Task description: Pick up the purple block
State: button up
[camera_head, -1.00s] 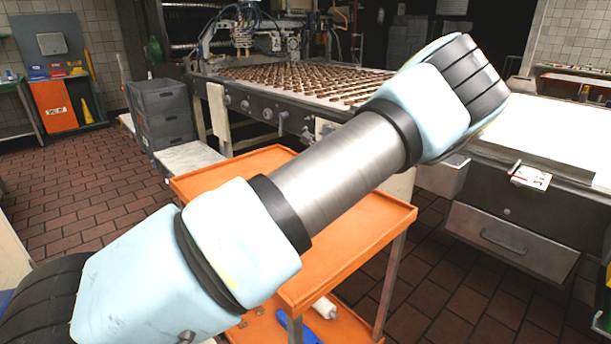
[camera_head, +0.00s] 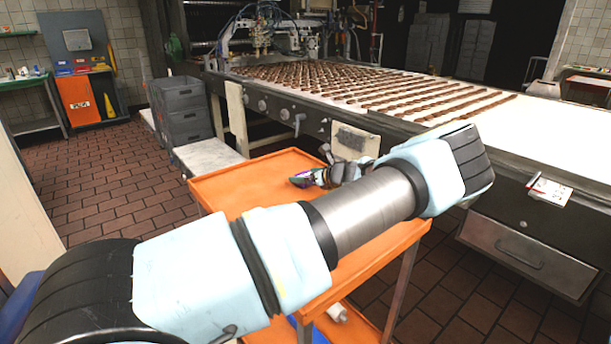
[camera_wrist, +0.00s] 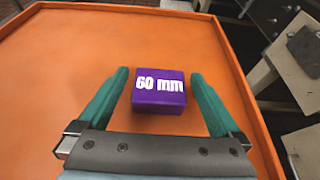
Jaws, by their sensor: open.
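The purple block (camera_wrist: 159,103), marked "60 mm", sits on the orange tray top of a cart (camera_wrist: 60,95) in the wrist view. My gripper (camera_wrist: 159,73) is open, with a teal finger on each side of the block. A gap shows between the block and each finger, so neither appears to touch it. In the head view, a small purple patch (camera_head: 301,180) shows at my gripper's end over the orange cart top (camera_head: 232,186). My forearm hides much of the cart there.
The cart top has a raised rim and is otherwise clear around the block. A conveyor (camera_head: 400,95) with rows of brown pieces stands behind the cart. Grey stacked crates (camera_head: 182,110) stand to its left, and a drawer unit (camera_head: 530,245) to its right.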

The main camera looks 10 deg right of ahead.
jog(key=shift+x, duration=0.8)
jog(key=shift+c, duration=0.2)
jog(key=c, duration=1.3)
jog(key=shift+c, duration=0.2)
